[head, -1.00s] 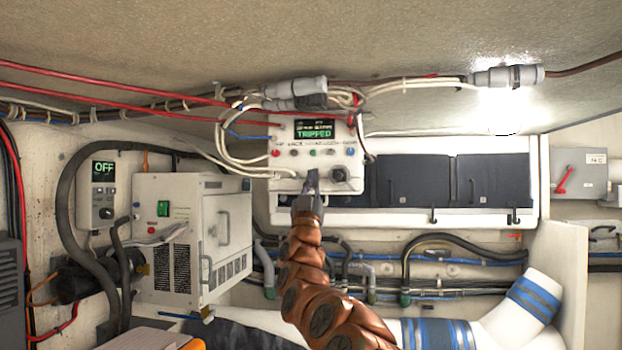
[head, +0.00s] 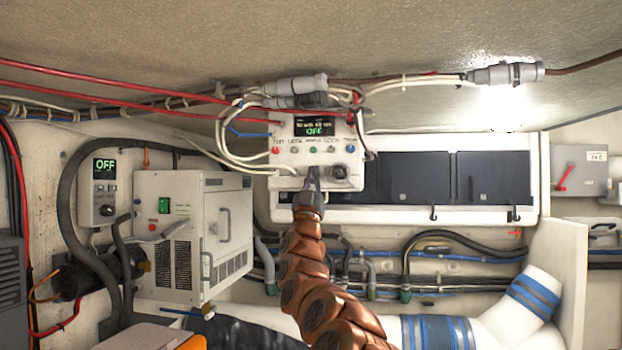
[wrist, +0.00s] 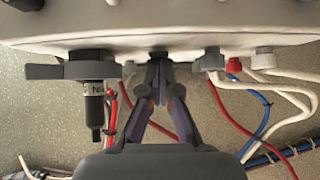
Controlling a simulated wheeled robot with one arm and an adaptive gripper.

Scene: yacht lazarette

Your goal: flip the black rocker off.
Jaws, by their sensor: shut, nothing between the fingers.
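The white control box (head: 290,155) hangs under the ceiling with a small green-lit display (head: 314,126) reading OFF. My gripper (head: 313,175) is at the lower middle of the box, left of a dark knob (head: 344,173). In the wrist view the box edge runs along the top and my gripper (wrist: 158,75) points at it, its fingertips together and empty. A small dark piece (wrist: 158,54) sits right at the fingertips, perhaps the black rocker; contact cannot be told. In the head view my fingers cover that spot.
Several small coloured buttons line the box under its display. White and red cables (head: 228,140) loop at its left. A white cabinet unit (head: 190,230) and a second OFF display (head: 105,168) are at left. Dark-fronted lockers (head: 430,178) are at right.

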